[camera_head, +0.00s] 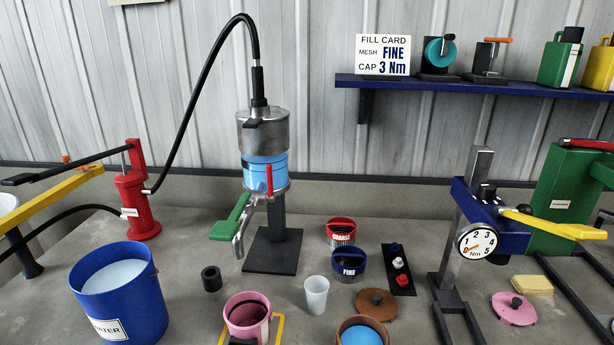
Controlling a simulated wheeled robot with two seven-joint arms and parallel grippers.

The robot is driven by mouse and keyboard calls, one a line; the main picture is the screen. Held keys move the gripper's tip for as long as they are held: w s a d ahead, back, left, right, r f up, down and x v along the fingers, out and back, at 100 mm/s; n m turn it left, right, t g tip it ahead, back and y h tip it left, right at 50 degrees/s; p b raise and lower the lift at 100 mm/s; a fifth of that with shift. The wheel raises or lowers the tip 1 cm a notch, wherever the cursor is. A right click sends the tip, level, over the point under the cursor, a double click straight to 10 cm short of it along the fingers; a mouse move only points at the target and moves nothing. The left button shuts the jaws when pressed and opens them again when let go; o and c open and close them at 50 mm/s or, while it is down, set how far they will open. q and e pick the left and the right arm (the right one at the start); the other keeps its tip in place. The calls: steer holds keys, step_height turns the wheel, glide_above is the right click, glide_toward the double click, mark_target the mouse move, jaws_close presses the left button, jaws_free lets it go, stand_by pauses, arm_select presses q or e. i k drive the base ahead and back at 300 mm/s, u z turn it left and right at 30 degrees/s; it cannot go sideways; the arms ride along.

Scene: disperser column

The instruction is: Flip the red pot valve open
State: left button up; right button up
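The pot (263,133) is a metal cylinder on a dark stand, with a band of blue liquid showing in its lower half. A small red lever (269,179), which looks like the red pot valve, stands upright at the front of its lower rim. A metal spout (238,246) hangs below to the left, beside a green handle (232,222). Neither of my grippers is in view, and nothing touches the red lever.
A red hand pump (136,196) and a blue water bucket (118,293) stand at the left. A pink pot (247,310), a white cup (316,291) and the COARSE (340,232) and FINE (348,267) caps are in front. A gauge press (477,243) stands right.

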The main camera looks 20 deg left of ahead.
mark_target(270, 198)
steer(key=z, duration=1.35)
steer(key=k, duration=0.85)
steer(key=u, duration=1.35)
steer(key=i, duration=0.5)
steer(key=z, duration=0.1)
